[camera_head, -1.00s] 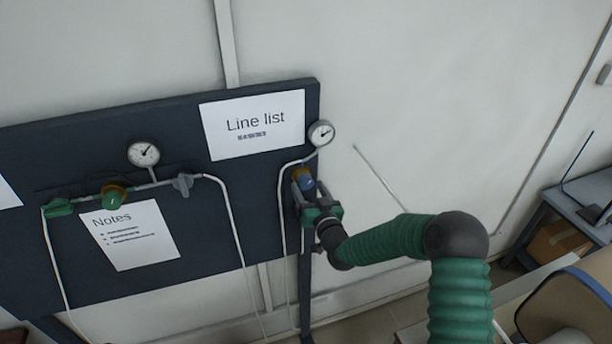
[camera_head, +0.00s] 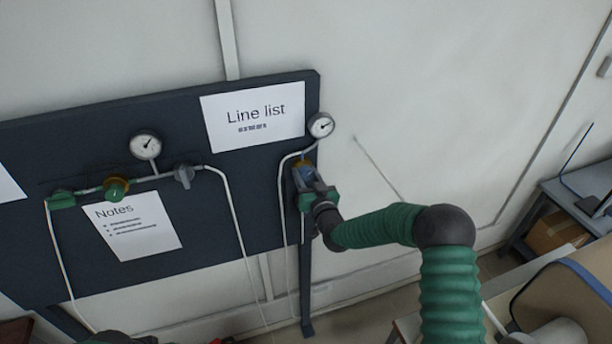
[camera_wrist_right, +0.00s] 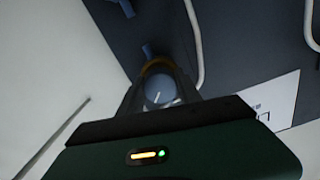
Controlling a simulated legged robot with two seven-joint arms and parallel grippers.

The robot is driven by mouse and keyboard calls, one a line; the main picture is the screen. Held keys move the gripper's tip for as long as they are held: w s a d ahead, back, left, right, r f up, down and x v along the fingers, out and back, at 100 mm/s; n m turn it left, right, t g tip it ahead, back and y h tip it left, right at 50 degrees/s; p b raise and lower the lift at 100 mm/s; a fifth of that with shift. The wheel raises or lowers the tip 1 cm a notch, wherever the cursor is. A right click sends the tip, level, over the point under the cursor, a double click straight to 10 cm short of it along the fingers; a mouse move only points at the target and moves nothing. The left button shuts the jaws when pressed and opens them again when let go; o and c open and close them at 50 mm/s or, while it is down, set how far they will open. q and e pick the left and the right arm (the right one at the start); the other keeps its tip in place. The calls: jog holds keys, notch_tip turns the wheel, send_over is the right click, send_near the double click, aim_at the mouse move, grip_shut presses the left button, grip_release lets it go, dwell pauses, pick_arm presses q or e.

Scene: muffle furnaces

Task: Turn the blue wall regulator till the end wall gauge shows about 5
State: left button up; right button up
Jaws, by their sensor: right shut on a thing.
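The blue wall regulator (camera_head: 308,174) is at the right end of the dark wall panel, below the end wall gauge (camera_head: 321,125). The gauge has a white round face; its dark needle slants to the upper right, and its numbers are too small to read. My right gripper (camera_head: 309,180) is shut on the regulator knob and partly hides it. In the right wrist view, the blue knob (camera_wrist_right: 160,89) with a white mark sits between the two dark fingers, a brass ring behind it. A dark green part of mine shows at the head view's bottom left; its jaws cannot be made out.
The panel (camera_head: 225,195) also carries a second gauge (camera_head: 145,145), a green regulator knob (camera_head: 116,188), a grey valve (camera_head: 184,175) and white pipes. Papers reading "Line list" (camera_head: 252,117) and "Notes" (camera_head: 138,228) hang there. The wall right of the panel is bare.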

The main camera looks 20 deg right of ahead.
jog(key=m+b, duration=0.1)
jog(key=b, duration=0.1)
jog(key=m+b, duration=0.1)
jog(key=shift+f+b, duration=0.35)
jog(key=shift+b, duration=0.05)
jog(key=shift+r+m+b, duration=0.15)
jog(key=shift+m+b, duration=0.15)
jog(key=shift+m, duration=0.1)
jog(key=shift+r, duration=0.25)
jog(key=o, duration=1.4)
jog(key=shift+c, duration=0.2)
jog(key=shift+d, duration=0.1)
